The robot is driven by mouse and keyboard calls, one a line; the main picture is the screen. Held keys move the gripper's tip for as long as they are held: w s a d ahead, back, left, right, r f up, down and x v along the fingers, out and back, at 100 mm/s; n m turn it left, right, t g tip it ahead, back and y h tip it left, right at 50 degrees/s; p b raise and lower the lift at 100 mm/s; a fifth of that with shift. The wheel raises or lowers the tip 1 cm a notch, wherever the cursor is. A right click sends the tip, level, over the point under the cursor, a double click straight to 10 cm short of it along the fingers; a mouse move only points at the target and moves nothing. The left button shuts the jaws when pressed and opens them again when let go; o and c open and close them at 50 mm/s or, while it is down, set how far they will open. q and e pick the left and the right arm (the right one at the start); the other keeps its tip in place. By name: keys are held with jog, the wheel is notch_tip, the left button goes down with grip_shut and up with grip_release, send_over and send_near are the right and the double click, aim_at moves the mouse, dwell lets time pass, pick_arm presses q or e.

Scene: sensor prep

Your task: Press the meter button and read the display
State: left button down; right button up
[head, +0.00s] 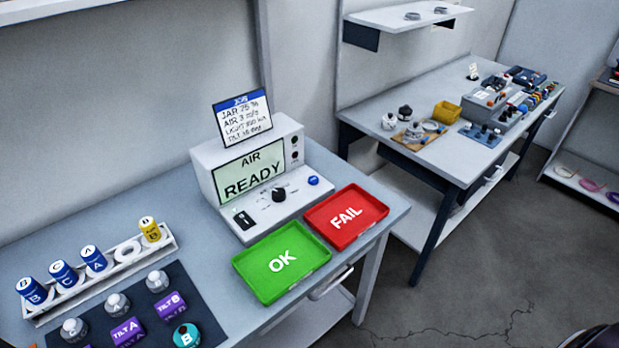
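The grey meter (215,152) stands on the near table. Its pale green display (250,174) is lit and reads "AIR" above "READY". A round blue button (313,181) sits on the right of its sloped front panel. A black knob (279,194) is left of the button, and a small black socket or switch (243,219) is at the panel's left. Nothing touches the button. Neither of my grippers is in view.
Green OK tray (266,287) and red FAIL tray (322,235) lie empty before the meter. A job card (242,118) stands on it. At left are a rack (75,295) of labelled cylinders and a dark mat (196,305) with sensors. A second table (440,90) stands behind right.

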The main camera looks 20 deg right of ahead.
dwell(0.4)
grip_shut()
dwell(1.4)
